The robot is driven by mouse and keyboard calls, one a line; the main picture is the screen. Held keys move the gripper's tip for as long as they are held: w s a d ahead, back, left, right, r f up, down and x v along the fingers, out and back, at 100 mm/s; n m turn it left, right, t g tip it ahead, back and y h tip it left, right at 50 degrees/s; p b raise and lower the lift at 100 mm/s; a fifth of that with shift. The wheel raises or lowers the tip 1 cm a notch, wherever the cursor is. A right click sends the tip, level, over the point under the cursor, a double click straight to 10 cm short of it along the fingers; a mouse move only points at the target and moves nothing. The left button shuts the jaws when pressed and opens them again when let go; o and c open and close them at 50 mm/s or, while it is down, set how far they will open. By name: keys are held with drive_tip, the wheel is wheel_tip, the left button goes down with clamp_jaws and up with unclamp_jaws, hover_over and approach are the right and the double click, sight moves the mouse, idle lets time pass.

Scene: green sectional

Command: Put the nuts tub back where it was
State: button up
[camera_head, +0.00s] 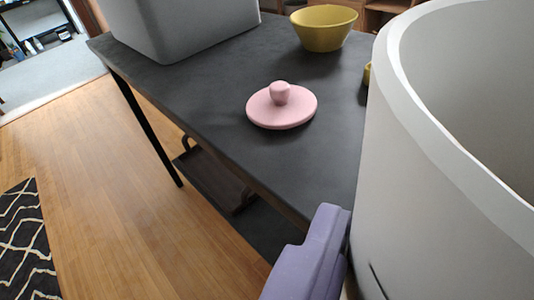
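A large white round tub (400,170) with an open top fills the right side, very close to the camera. Its base is cut off by the frame, and no nuts or label show; I cannot tell for sure that it is the nuts tub. One purple finger of my gripper (312,258) shows at the bottom centre, right against the tub's left side. The other finger is hidden or out of frame, so I cannot tell whether the gripper is shut on the tub.
A dark table (215,110) carries a pink lid-like disc with a knob (282,106), an olive-yellow bowl (324,30) and a large grey container (185,25). A small yellow thing (367,75) is partly hidden by the tub. The tabletop around the disc is clear. A patterned rug (25,245) lies on the wooden floor.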

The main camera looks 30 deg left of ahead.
drive_tip(key=shift+a+b+x, duration=0.4)
drive_tip(key=shift+b+x, duration=0.4)
drive_tip(key=shift+x, duration=1.85)
drive_tip(key=shift+a+b+x, duration=0.4)
drive_tip(key=shift+b+x, duration=0.35)
drive_tip(key=shift+x, duration=1.95)
drive_tip(key=shift+a+b+x, duration=0.45)
drive_tip(key=shift+b+x, duration=0.35)
drive_tip(key=shift+x, duration=1.85)
drive_tip(key=shift+r, duration=0.15)
drive_tip(key=o, duration=1.8)
